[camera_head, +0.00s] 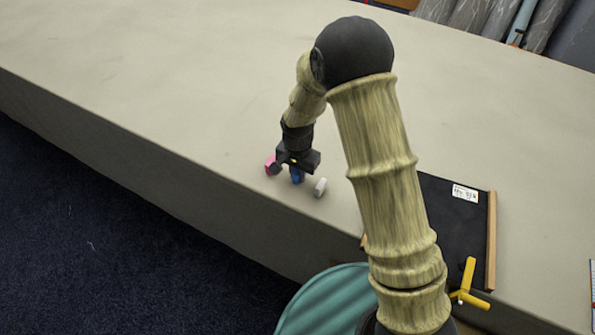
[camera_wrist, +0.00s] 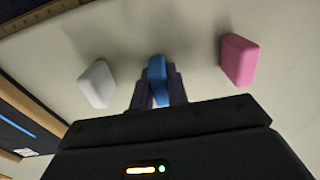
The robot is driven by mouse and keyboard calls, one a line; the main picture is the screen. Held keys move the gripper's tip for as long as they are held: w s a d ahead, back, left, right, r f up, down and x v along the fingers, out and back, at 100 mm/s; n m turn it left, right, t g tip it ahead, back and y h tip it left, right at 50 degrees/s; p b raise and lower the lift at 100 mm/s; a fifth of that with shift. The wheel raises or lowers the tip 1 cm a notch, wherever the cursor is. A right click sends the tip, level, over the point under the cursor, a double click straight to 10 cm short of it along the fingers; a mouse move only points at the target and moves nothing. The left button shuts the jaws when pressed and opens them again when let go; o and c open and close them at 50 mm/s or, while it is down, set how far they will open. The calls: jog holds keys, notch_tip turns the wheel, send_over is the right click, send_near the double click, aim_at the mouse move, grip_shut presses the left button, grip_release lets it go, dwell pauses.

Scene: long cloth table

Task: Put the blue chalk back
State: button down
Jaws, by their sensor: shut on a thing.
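The blue chalk (camera_head: 297,175) is between the fingers of my gripper (camera_head: 296,166), near the table's front edge in the head view. In the wrist view the blue chalk (camera_wrist: 157,68) shows between the two dark fingers of my gripper (camera_wrist: 158,88), which is shut on it. A white chalk (camera_head: 320,187) lies to its right in the head view, and a pink chalk (camera_head: 270,166) lies to its left. In the wrist view the white chalk (camera_wrist: 98,84) is at left and the pink chalk (camera_wrist: 239,60) at right, both apart from the fingers.
A dark board with a wooden edge (camera_head: 491,240) lies on the table (camera_head: 200,90) at right, partly behind my arm. A yellow three-armed thing (camera_head: 467,285) is at its near corner. The table's left and far parts are clear. Rolls (camera_head: 470,15) stand behind the table.

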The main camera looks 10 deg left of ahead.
jog(key=shift+f, duration=0.2)
jog(key=c, duration=1.4)
grip_release()
jog(key=shift+o, duration=0.2)
jog(key=shift+r, duration=0.1)
notch_tip(320, 180, up, 12)
jog(key=b, duration=0.2)
jog(key=shift+r, duration=0.1)
jog(key=s+d+r+n+t, duration=0.1)
jog(key=s+d+n, duration=0.1)
jog(key=s+d, duration=0.4)
jog(key=s+d+r+n+t, duration=0.1)
jog(key=s+d, duration=0.5)
jog(key=d, duration=1)
jog(key=shift+d+r+n+t, duration=0.3)
jog(key=shift+r+n, duration=0.1)
jog(key=shift+r, duration=0.35)
